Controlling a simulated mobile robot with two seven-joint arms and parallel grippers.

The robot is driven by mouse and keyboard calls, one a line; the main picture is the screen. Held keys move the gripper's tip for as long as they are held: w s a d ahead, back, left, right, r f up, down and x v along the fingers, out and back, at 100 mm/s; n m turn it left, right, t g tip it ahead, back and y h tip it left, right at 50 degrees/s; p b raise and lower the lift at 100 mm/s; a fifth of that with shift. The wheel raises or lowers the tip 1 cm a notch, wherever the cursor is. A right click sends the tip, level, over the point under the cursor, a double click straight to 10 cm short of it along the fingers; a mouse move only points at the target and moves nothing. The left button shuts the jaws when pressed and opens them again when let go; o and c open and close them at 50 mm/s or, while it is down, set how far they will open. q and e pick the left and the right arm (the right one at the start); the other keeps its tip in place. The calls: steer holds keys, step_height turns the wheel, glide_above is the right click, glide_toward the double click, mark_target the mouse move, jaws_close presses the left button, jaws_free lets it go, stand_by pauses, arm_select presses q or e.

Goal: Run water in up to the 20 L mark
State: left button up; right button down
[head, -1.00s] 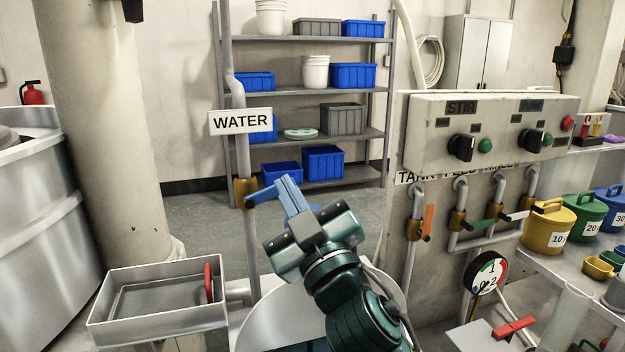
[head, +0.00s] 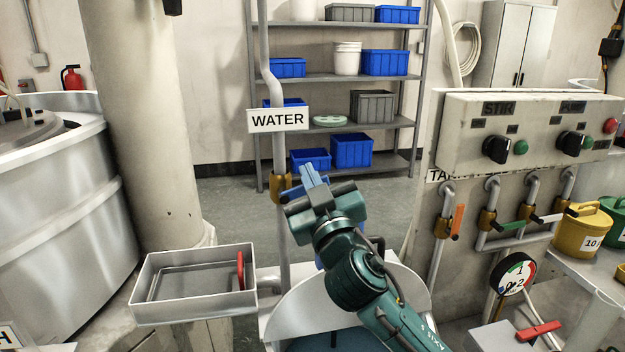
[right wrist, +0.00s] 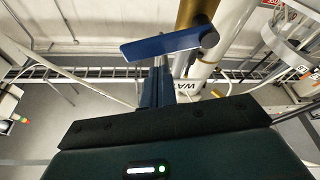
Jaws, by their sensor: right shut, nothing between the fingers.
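The water valve (head: 281,187) is a brass body on the grey pipe below the WATER sign (head: 278,120). Its blue lever shows in the right wrist view (right wrist: 162,46); in the head view my right gripper mostly hides it. My right gripper (head: 312,176) is just right of the valve, its blue fingers shut and empty. In the right wrist view the fingertips (right wrist: 157,72) are close to the lever; I cannot tell whether they touch. A pale rounded vessel (head: 285,322) stands below the pipe, partly behind my arm. No 20 L mark or water level is readable. My left gripper is not in view.
A metal tray (head: 145,305) with a red handle is at lower left. A control panel (head: 530,130) with knobs, and several feed valves below it, stands right. A gauge (head: 513,273) and yellow bucket (head: 582,230) are at right. Shelves (head: 345,78) stand behind.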

steer(key=shift+d+f, duration=0.15)
steer(key=shift+f, duration=0.45)
arm_select(q)
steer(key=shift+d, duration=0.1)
steer(key=b, duration=0.1)
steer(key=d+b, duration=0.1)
steer(key=b, duration=0.1)
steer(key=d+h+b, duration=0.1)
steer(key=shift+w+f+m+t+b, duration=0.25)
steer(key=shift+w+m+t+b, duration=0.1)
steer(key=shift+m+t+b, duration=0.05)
arm_select(e)
steer(key=f+m, duration=0.1)
steer(key=m, duration=0.1)
steer(key=d+m+h, duration=0.1)
steer(key=shift+w+f+m+t+h, duration=0.15)
steer(key=shift+f+m+t+h, duration=0.15)
steer(key=shift+f+m, duration=0.1)
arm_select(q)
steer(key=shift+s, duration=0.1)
arm_select(e)
steer(key=shift+r, duration=0.15)
